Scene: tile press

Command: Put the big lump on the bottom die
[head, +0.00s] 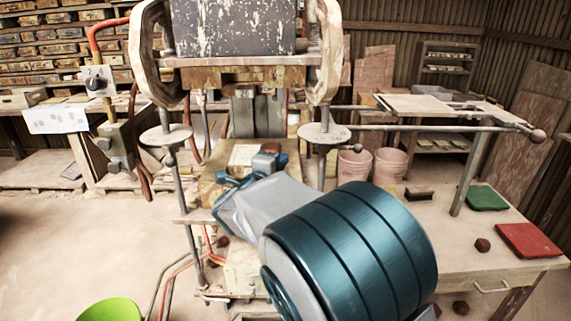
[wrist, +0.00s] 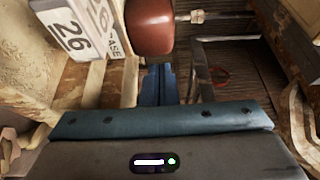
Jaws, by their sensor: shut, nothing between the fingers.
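My gripper (head: 268,158) is at the press, over the lower part of it, with its blue fingers (wrist: 158,84) shut and empty. The bottom die (head: 243,156) appears as a pale surface in the press, partly hidden by my gripper and arm. In the wrist view a smooth, rounded red-brown thing (wrist: 150,27) is just past the fingertips; I cannot tell whether it is the big lump or part of the press. In the head view a dark red lump (head: 482,245) lies on the right table, apart from my gripper. I cannot tell which lump is the big one.
The upper press block (head: 235,28) hangs above, between two posts. A long lever (head: 430,127) reaches right. A green mat (head: 486,198) and a red mat (head: 530,240) lie on the table. Pink buckets (head: 354,168) stand behind. Number signs (wrist: 75,32) show in the wrist view.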

